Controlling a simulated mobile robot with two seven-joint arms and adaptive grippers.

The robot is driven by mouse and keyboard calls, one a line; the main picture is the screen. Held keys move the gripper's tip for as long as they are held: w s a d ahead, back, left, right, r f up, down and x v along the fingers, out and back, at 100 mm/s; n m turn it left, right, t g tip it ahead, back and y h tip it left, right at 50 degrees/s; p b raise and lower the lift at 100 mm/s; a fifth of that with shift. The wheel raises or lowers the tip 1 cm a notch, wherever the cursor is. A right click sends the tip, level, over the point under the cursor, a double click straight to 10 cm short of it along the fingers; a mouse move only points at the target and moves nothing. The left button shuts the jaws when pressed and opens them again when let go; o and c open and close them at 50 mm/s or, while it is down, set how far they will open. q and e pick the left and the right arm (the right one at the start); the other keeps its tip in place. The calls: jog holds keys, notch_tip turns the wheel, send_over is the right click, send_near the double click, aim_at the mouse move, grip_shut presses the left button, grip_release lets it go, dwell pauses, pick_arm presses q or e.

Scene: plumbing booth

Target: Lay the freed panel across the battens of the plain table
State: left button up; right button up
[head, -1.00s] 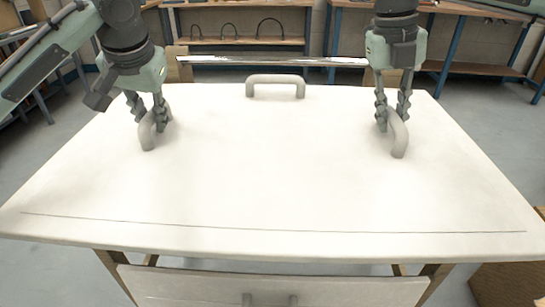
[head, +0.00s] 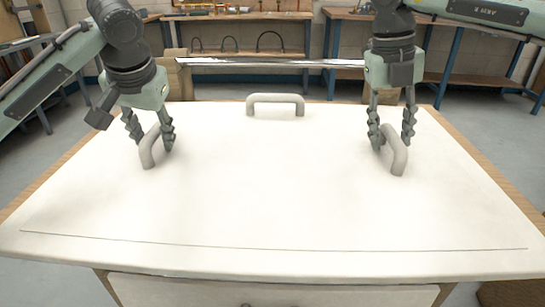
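The white panel (head: 270,190) lies broad and flat in front of me in the head view, with wooden table edges (head: 487,176) showing beyond its sides. It has a left grey handle (head: 148,152), a right grey handle (head: 398,158) and a far handle (head: 275,98). My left gripper (head: 152,142) is open, its fingers spread on both sides of the left handle. My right gripper (head: 392,142) is open, its fingers spread around the right handle. The battens are hidden.
Workbenches (head: 450,22) stand behind. A shiny horizontal bar (head: 270,63) and cardboard boxes (head: 180,82) lie beyond the panel's far edge. A pale surface (head: 260,291) shows below its near edge. Grey floor (head: 475,120) is clear at the back right.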

pick_arm(q)
jog(key=v, duration=1.2)
pick_arm(e)
notch_tip(320, 180, up, 12)
jog(key=a, duration=0.2)
jog(key=shift+a, duration=0.2)
jog(key=shift+f, duration=0.1)
